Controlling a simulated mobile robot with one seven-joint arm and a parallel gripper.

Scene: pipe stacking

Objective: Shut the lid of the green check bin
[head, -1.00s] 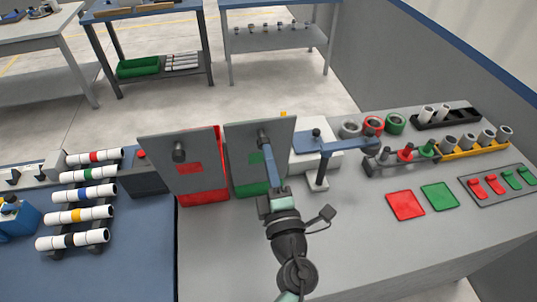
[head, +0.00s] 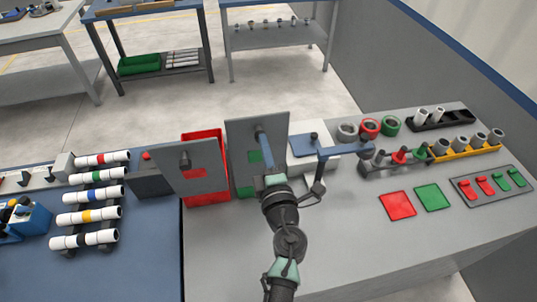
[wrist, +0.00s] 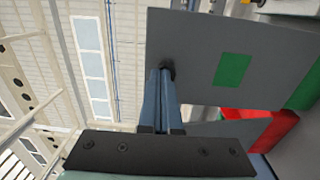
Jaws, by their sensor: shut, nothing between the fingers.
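The green check bin (head: 243,190) stands mid-table with its grey lid (head: 239,138) raised steeply, its face towards me. The lid bears a green label (head: 254,157); the wrist view also shows that lid (wrist: 190,40) and label (wrist: 232,70). A dark knob (wrist: 168,70) sticks out from the lid. My gripper (head: 261,137) is shut and empty in front of the lid. In the wrist view its blue fingertips (wrist: 162,74) are at the knob; I cannot tell whether they touch it. My arm hides part of the bin.
A red bin (head: 208,198) with a raised grey lid (head: 175,165) stands close on the left. A white block with a blue-armed fixture (head: 340,152) is close on the right. Red (head: 397,205) and green (head: 432,197) pads lie farther right. The table front is clear.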

